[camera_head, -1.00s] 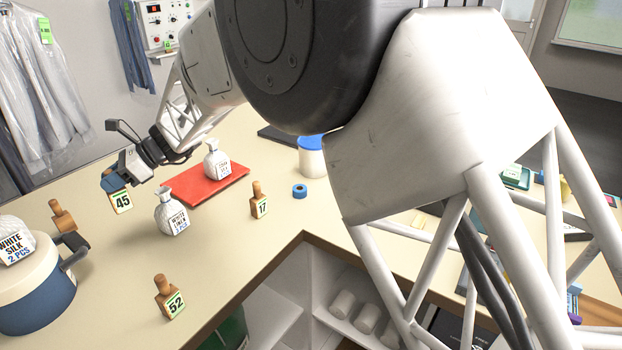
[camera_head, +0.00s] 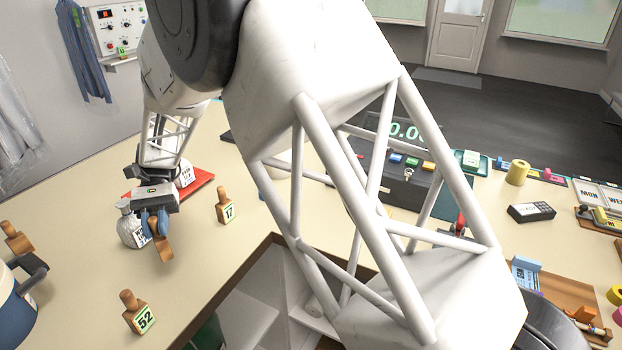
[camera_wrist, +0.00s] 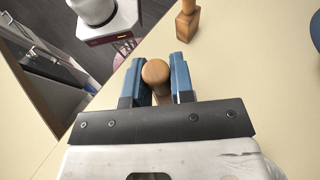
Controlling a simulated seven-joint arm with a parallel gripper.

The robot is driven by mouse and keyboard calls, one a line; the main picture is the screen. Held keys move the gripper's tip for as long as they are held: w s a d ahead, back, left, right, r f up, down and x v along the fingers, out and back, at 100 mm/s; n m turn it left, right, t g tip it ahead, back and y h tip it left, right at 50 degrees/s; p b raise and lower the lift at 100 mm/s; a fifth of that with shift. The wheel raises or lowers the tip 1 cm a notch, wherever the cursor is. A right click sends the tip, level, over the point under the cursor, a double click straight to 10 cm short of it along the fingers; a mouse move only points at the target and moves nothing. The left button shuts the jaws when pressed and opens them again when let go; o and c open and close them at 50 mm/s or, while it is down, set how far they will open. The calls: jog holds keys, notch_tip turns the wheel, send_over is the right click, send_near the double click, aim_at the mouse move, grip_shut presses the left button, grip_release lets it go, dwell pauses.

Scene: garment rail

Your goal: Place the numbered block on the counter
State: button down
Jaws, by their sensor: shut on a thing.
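My gripper (camera_head: 157,222) is shut on a wooden numbered block (camera_head: 163,249), which hangs below the blue fingers above the counter (camera_head: 95,275). The block's number face is turned away in the head view. In the wrist view the round wooden top of this block (camera_wrist: 155,72) sits between the two blue fingers of my gripper (camera_wrist: 157,80). Other wooden blocks stand upright on the counter: number 17 (camera_head: 224,207) to the right, number 52 (camera_head: 138,314) nearer the front, and one (camera_head: 16,238) at the left with its number hidden.
A blue-and-cream pot (camera_head: 12,305) is at the left edge. The counter between blocks 17 and 52 is clear. The counter's inner edge (camera_head: 240,270) borders open shelving.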

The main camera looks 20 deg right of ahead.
jog(key=s+d+n+t+h, duration=0.2)
jog(key=d+n+t+h, duration=0.1)
jog(key=d, duration=0.8)
jog(key=s+d+n+t+h, duration=0.3)
jog(key=d+n+h, duration=0.3)
jog(key=d, duration=0.5)
jog(key=s+d+n+t+h, duration=0.2)
jog(key=d+n+t+h, duration=0.1)
jog(key=d, duration=0.9)
jog(key=n+h, duration=0.1)
jog(key=n, duration=0.1)
jog(key=shift+s+r+n, duration=0.15)
jog(key=shift+r+n, duration=0.1)
jog(key=shift+n, duration=0.15)
jog(key=shift+d, duration=0.1)
jog(key=w+f, duration=0.1)
jog(key=w, duration=1.5)
jog(key=shift+d+f, duration=0.15)
jog(key=shift+f, duration=0.1)
jog(key=shift+f, duration=1.8)
jog(key=shift+f, duration=0.1)
